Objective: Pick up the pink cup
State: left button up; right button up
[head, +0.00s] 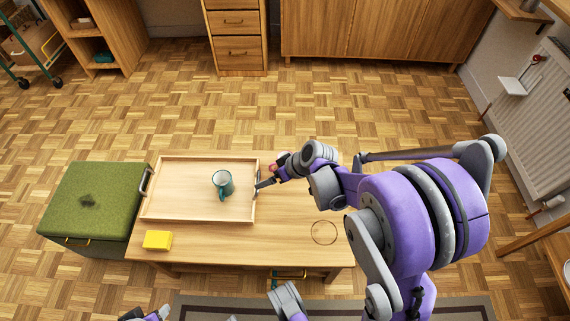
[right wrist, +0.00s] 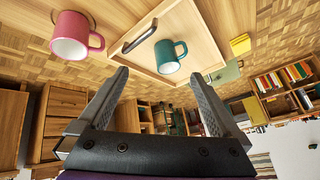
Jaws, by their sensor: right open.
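The pink cup (right wrist: 70,46) shows in the right wrist view at the upper left, with its handle toward the tray. In the head view only a small pink part (head: 272,168) shows beside my right gripper (head: 261,185); the arm hides the rest. My right gripper is open and empty, by the tray's right handle. In the right wrist view its fingers (right wrist: 158,76) are spread, with the pink cup outside them to the left. A grey part of my left arm, perhaps its gripper (head: 146,314), shows at the bottom edge of the head view.
A teal mug (head: 222,184) stands in the wooden tray (head: 170,212) on the table (head: 215,250). A yellow block (head: 157,240) lies at the table's front left. A green-topped stool (head: 92,198) stands left of the table. Parquet floor behind is clear.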

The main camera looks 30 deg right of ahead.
jog(key=w+d+f+n+t+p, duration=0.1)
jog(key=d+f+t, duration=0.1)
jog(key=d+f, duration=0.2)
jog(key=w+d+f+n+t+y+p, duration=0.1)
jog(key=d+f+t, duration=0.1)
jog(key=d+f, duration=0.2)
jog(key=w+d+f+t+p, duration=0.1)
jog(key=d+f+t, duration=0.1)
jog(key=d+f, duration=0.3)
jog(key=shift+w+d+n+y, duration=0.15)
jog(key=shift+d+n, duration=0.05)
jog(key=shift+d, duration=0.95)
jog(key=shift+w+d+n+y, duration=0.15)
jog(key=shift+d+n, duration=0.05)
jog(key=shift+d, duration=0.9)
jog(key=x, duration=0.5)
jog(key=shift+f, duration=0.1)
jog(key=x, duration=0.5)
jog(key=shift+w+a+b, duration=0.3)
jog(key=shift+w+b, duration=0.05)
jog(key=shift+b, duration=0.05)
jog(key=c, duration=1.4)
